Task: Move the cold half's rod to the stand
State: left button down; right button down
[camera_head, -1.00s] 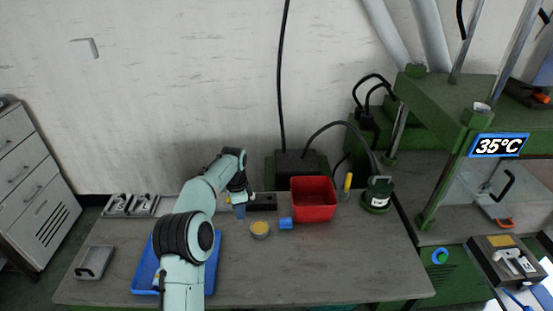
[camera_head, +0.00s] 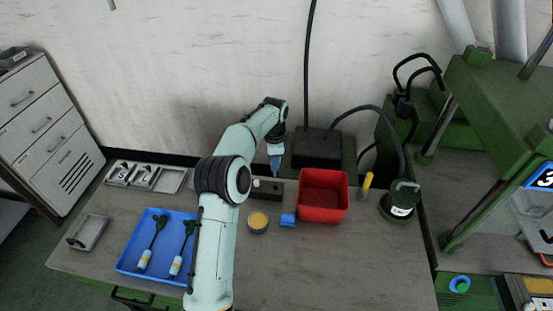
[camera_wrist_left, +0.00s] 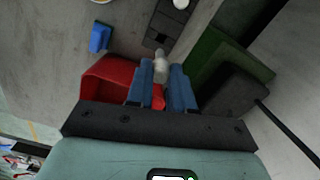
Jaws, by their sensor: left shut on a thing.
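My left gripper (camera_head: 275,168) has blue fingers and is just behind and above the dark stand (camera_head: 270,190). In the left wrist view the gripper (camera_wrist_left: 162,82) is shut on a pale, short rod (camera_wrist_left: 160,67), whose end shows between the fingertips. The rod is too small to make out in the head view. The stand also shows in the wrist view (camera_wrist_left: 165,27), with a white piece on it and dark square openings. The rod's end appears near the stand's edge; I cannot tell whether it touches. Grey mould halves (camera_head: 143,176) lie at the table's back left.
A red bin (camera_head: 323,197), a blue block (camera_head: 287,220) and a round yellow-filled dish (camera_head: 257,222) stand near the stand. A black box (camera_head: 317,148) is behind. The table's front right is clear.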

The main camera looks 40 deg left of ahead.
aim_at(275, 176)
pick_arm(q)
jog(key=shift+w, duration=0.1)
pick_arm(e)
jog(key=shift+w, duration=0.1)
pick_arm(q)
jog(key=shift+f, duration=0.5)
jog(key=shift+f+b, duration=0.4)
jog(key=shift+f, duration=4.25)
pick_arm(e)
jog(key=shift+s+f, duration=0.75)
jog(key=shift+s, duration=0.15)
pick_arm(q)
jog(key=c, duration=0.9)
grip_release()
